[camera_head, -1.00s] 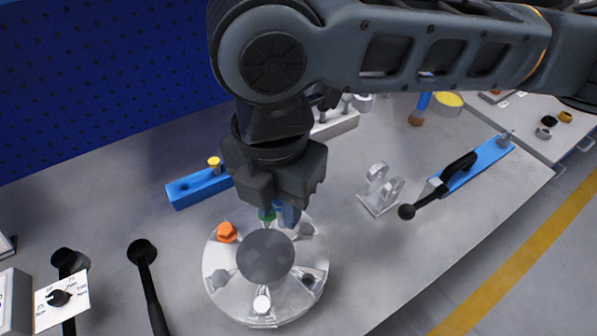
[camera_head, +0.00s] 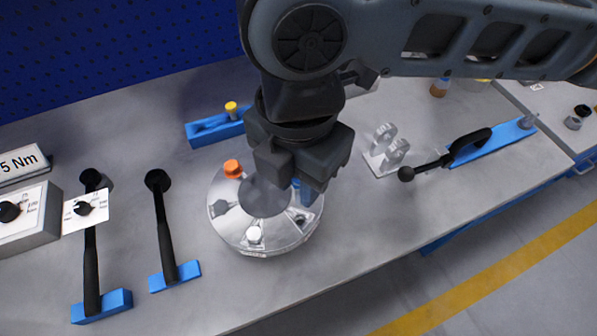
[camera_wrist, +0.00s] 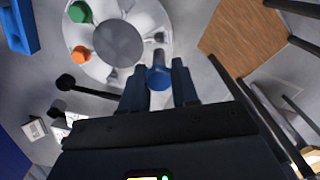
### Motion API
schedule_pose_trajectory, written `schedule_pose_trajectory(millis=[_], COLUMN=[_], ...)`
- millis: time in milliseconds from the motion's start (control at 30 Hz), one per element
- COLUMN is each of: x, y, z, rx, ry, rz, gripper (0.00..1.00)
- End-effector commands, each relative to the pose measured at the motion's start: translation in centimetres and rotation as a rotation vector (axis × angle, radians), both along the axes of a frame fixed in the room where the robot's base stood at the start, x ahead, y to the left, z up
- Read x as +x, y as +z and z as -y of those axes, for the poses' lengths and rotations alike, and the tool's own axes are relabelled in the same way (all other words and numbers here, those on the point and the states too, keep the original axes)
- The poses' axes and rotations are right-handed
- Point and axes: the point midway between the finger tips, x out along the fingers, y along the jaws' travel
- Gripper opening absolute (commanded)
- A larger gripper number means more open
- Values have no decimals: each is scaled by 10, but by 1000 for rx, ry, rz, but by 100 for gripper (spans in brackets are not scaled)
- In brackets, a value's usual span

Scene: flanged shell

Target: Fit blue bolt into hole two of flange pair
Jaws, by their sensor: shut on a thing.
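The flange pair (camera_head: 232,238) is a round silver disc with a dark grey centre on the bench; it also shows in the wrist view (camera_wrist: 150,14). My gripper (camera_head: 308,190) is over its right side, shut on the blue bolt (camera_head: 305,198). In the wrist view the bolt (camera_wrist: 158,78) sits between the fingers, close to the flange rim; I cannot tell whether it touches. An orange bolt (camera_head: 232,168), a green bolt (camera_wrist: 80,12) and a white-topped bolt (camera_head: 253,234) stand on the flange. The green one is hidden in the head view. Hole numbers are not readable.
A blue holder (camera_head: 208,130) with a yellow-topped piece is behind the flange. Two black-handled wrenches (camera_head: 163,225) lie left. A clear stand (camera_head: 386,150) and another black-handled tool (camera_head: 450,165) lie right. Bare bench lies in front of the flange.

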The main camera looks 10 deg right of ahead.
Motion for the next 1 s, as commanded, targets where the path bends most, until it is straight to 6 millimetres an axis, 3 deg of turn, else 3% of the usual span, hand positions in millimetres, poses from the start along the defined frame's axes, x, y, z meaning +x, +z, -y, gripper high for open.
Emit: schedule_pose_trajectory(millis=[500, 1000], x=[0, 0], y=[-46, -52], z=[0, 0], rx=[0, 0], ry=[-1, 0], rz=[-1, 0], gripper=[0, 0])
